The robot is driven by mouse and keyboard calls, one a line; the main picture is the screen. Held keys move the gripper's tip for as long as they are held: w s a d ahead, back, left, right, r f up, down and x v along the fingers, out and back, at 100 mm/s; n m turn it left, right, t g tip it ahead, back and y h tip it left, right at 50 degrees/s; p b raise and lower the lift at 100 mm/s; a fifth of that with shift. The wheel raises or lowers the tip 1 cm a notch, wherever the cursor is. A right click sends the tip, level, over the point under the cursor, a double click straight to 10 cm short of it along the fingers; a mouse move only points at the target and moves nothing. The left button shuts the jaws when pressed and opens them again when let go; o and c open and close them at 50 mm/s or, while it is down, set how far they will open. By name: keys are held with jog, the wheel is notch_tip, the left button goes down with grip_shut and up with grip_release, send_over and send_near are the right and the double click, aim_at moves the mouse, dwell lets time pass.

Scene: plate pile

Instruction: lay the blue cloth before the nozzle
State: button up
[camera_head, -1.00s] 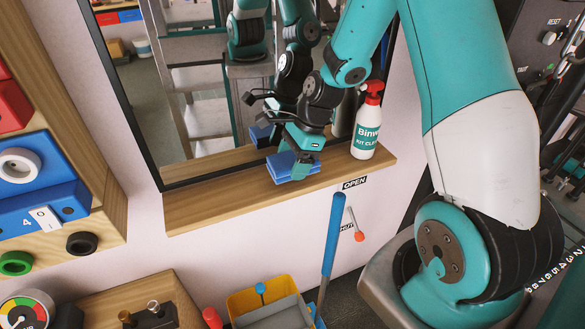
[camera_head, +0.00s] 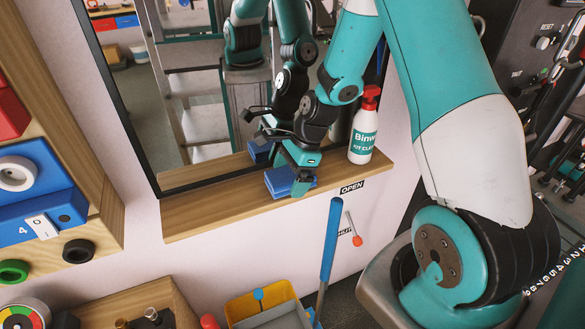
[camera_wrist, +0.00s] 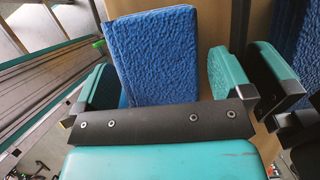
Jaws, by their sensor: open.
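The blue cloth (camera_head: 279,181) is a folded, textured pad on the wooden ledge below the mirror, left of the spray bottle. My gripper (camera_head: 301,183) is open and low at the cloth's right end, hiding part of it. In the wrist view the cloth (camera_wrist: 157,58) lies between my open fingers (camera_wrist: 165,88). It is close to the left finger, with a clear gap to the right finger. The white spray bottle (camera_head: 363,143) stands upright on the ledge, right of my gripper. Its red nozzle (camera_head: 371,92) is on top.
The mirror (camera_head: 190,120) behind the ledge (camera_head: 215,213) reflects my arm and the cloth. A blue handle (camera_head: 331,240) and a yellow bucket (camera_head: 245,307) stand below the ledge. The ledge's left part is clear. A panel with blue and red blocks (camera_head: 40,185) is at left.

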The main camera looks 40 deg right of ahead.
jog(key=b+v, duration=0.1)
jog(key=v, duration=1)
jog(key=shift+d+r, duration=0.1)
jog(key=shift+r, duration=0.1)
jog(key=s+a+r+n, duration=0.3)
jog(key=a+r+n, duration=0.1)
jog(key=a+n, duration=0.25)
jog(key=s+a+r+n, duration=0.3)
jog(key=s+a+n, duration=0.1)
jog(key=a+n, duration=0.25)
jog(key=s+a+r+n, duration=0.1)
jog(key=s+a+n, duration=0.3)
jog(key=s+n, duration=0.2)
jog(key=s+a+r+n+g, duration=0.1)
jog(key=s+a+r+n, duration=0.1)
jog(key=s+a+n, duration=0.2)
jog(key=s+n, duration=0.3)
jog(key=n, duration=0.1)
jog(key=shift+r, duration=0.1)
